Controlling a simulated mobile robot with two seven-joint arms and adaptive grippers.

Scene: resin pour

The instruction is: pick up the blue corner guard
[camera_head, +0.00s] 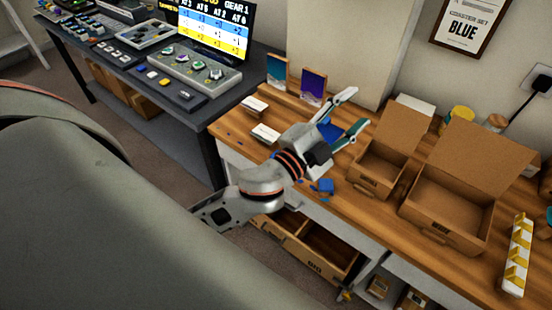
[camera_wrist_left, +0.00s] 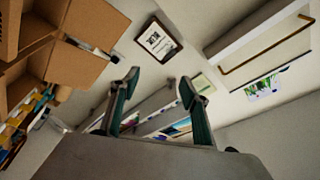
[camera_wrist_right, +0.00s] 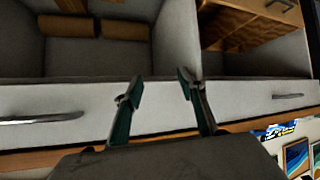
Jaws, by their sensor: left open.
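Small blue pieces (camera_head: 326,186) lie on the wooden worktop, just beside my left gripper's body in the head view. Another blue piece (camera_head: 330,130) shows between the left gripper's fingers. I cannot tell which is the blue corner guard, as the gripper partly covers this area. My left gripper (camera_head: 354,111) is open above the worktop; its spread fingers also show in the left wrist view (camera_wrist_left: 160,84), with nothing between them. My right gripper (camera_wrist_right: 160,86) shows only in its own wrist view, open and empty, facing white drawer fronts.
Two open cardboard boxes, a smaller one (camera_head: 375,170) and a larger one (camera_head: 438,210), stand right of the left gripper. A white rack with yellow parts (camera_head: 517,258) is at the far right. Cards (camera_head: 265,133) lie left. A dark desk (camera_head: 205,112) with control panels stands behind.

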